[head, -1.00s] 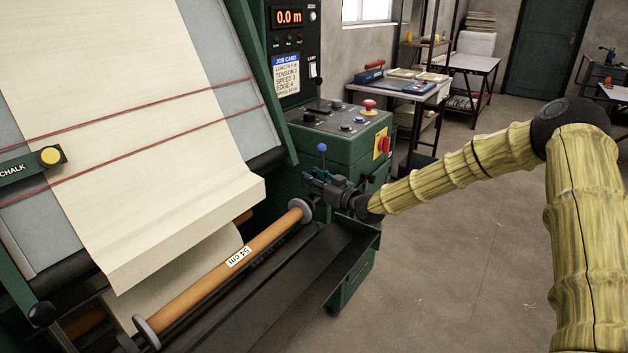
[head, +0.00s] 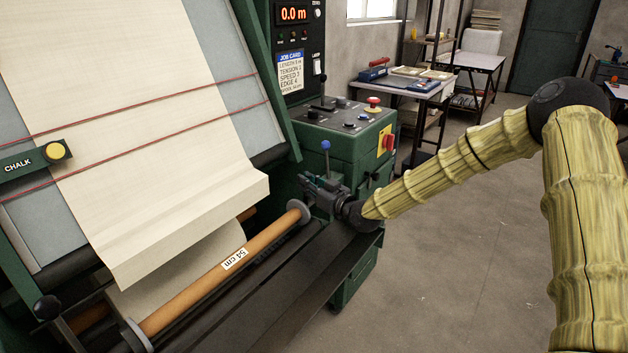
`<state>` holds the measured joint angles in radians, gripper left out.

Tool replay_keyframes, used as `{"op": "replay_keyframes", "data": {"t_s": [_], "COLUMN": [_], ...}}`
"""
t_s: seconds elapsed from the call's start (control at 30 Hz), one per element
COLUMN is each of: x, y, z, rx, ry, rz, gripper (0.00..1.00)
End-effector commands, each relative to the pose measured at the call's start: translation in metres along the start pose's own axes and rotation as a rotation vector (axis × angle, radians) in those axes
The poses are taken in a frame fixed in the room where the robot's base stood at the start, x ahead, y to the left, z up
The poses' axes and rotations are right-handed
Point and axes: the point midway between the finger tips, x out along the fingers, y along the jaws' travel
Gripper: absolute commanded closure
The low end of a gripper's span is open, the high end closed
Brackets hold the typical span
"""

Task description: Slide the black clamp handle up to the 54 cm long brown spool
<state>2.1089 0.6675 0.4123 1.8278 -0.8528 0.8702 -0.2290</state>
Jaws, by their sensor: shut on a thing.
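The brown spool (head: 195,287) lies slantwise in the lower left of the head view, with a white "54 cm" label and a grey flange at each end. My gripper (head: 316,190) is at the spool's upper right end, close by the flange (head: 299,210). Its grey fingers are shut on a dark part there, which seems to be the black clamp handle. The fingers hide most of that part, and I cannot tell whether the clamp touches the spool.
A lever with a blue knob (head: 326,145) stands just behind my gripper. The green control box (head: 340,150) is behind it. Cream cloth (head: 130,120) hangs over the sloping board above the spool. A dark trough (head: 262,310) runs along the spool's front. Open floor (head: 440,260) lies to the right.

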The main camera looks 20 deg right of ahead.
Motion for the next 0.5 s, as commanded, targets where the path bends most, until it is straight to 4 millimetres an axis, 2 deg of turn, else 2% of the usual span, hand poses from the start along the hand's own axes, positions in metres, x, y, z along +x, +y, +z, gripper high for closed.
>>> {"op": "replay_keyframes", "data": {"t_s": [0.27, 0.3, 0.4, 0.5], "x": [-0.0006, -0.0006, -0.0006, -0.0005], "y": [-0.0022, -0.0023, -0.0023, -0.0020], "z": [-0.0001, 0.0000, 0.0000, -0.0001], "rx": [0.000, 0.000, 0.000, 0.000], "ry": [0.000, 0.000, 0.000, 0.000], "rz": [-0.001, -0.001, -0.001, 0.000], "gripper": [1.00, 0.85, 0.67, 0.65]}}
